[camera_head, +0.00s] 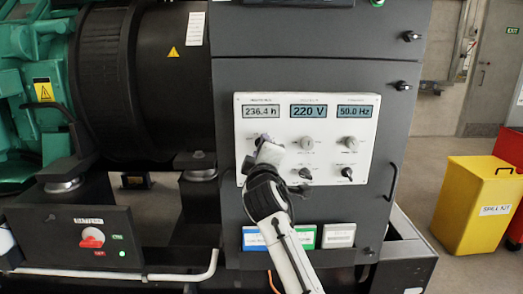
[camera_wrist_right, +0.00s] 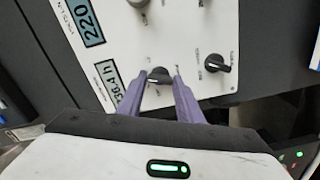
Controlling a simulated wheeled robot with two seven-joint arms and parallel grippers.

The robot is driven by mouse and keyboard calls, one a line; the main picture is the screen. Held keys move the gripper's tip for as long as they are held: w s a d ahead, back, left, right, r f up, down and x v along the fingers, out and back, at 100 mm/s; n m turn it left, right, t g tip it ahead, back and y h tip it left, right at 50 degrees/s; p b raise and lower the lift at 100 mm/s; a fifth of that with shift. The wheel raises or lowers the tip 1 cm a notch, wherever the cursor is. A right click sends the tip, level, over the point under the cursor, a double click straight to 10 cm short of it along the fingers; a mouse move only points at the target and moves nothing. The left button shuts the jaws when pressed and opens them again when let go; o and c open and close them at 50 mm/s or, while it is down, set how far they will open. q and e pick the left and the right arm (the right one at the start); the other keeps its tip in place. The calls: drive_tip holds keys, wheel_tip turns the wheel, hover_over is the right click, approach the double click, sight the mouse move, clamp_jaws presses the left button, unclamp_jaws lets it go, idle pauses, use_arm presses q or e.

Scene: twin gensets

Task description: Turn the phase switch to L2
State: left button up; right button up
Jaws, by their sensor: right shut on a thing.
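A white control panel (camera_head: 322,128) on the dark cabinet has three displays along its top and several knobs below. My right gripper (camera_head: 266,142) comes up from below and is at the panel's left column, under the hour display. In the right wrist view, the fingers of my right gripper (camera_wrist_right: 159,80) are shut on a dark rotary knob (camera_wrist_right: 158,74), one on each side. The gripper mostly hides this knob in the head view. The labels around the knob are too small to read, so its setting cannot be told. My left gripper is not in view.
A cabinet handle (camera_head: 391,182) stands out at the right. A box with a red switch (camera_head: 92,237) is at lower left. A yellow spill-kit bin (camera_head: 474,205) stands on the floor at right.

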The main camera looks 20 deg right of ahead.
drive_tip(key=o, duration=1.1)
drive_tip(key=b+v, duration=0.1)
drive_tip(key=v, duration=0.9)
drive_tip(key=shift+s, duration=0.2)
